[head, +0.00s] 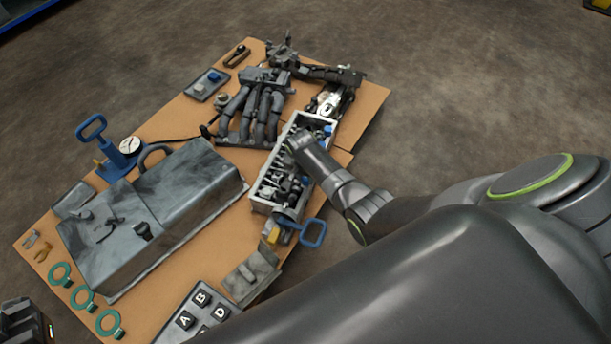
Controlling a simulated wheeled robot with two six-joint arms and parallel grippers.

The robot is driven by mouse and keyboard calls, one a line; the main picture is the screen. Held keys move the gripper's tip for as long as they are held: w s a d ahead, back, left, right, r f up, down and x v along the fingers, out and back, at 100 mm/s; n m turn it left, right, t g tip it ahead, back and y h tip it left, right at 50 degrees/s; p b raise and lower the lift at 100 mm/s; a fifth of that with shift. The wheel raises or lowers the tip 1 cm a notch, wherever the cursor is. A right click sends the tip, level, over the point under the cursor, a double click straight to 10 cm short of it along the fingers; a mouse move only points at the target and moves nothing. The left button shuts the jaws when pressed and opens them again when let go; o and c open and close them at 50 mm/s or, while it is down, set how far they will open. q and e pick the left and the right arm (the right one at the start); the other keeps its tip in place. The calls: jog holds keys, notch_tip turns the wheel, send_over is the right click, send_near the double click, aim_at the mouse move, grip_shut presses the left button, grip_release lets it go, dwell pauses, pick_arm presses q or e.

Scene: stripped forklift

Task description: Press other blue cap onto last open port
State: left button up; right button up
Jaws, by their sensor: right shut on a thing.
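My right gripper (296,143) reaches in from the right over the white-rimmed box (261,190) of valve and hose parts. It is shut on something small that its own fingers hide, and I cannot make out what. A blue cap-like piece (214,76) sits on a small grey tray (202,92) at the upper left of the board. Small blue pieces show in the box, one near its far right end (327,130) and one near its middle (305,181). The open port cannot be made out at this size.
A grey tank (150,220) fills the left of the brown board. A blue-handled pump with gauge (122,153), dark curved pipes (255,108), green rings (83,297) and a lettered block (190,318) lie around. A blue handle (313,233) stands by the box's near end.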

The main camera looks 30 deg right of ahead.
jog(key=shift+f, duration=0.45)
dwell(1.6)
jog(key=o, duration=1)
jog(key=shift+o, duration=0.2)
jog(key=shift+p, duration=0.3)
notch_tip(320, 180, up, 17)
jog(key=s+a+p, duration=0.1)
jog(key=a+p, duration=0.1)
jog(key=p, duration=0.7)
jog(key=shift+s, duration=0.35)
jog(key=shift+r, duration=0.1)
